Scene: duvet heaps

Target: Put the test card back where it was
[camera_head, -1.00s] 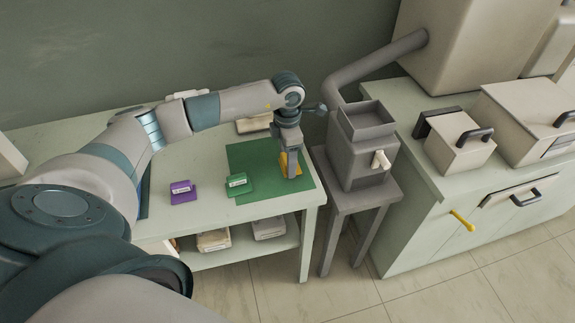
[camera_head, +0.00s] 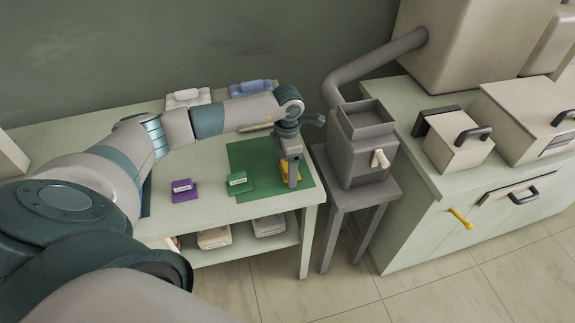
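A purple card (camera_head: 183,190) with a white label lies on the pale table, left of a dark green mat (camera_head: 245,155). A green card (camera_head: 239,183) with a white label lies at the mat's left front edge. A yellow object (camera_head: 283,170) is on the right part of the mat, largely hidden by my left gripper (camera_head: 292,179). The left gripper points down over the yellow object. Whether its fingers are open or shut on it cannot be seen. Which item is the test card is not clear. My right gripper is not in view.
A grey machine (camera_head: 367,150) with a hopper stands on a stand right of the table (camera_head: 215,205). A cabinet (camera_head: 420,230) with lidded boxes stands further right. A white item (camera_head: 188,97) and a blue item (camera_head: 250,88) are at the back. The table's front strip is clear.

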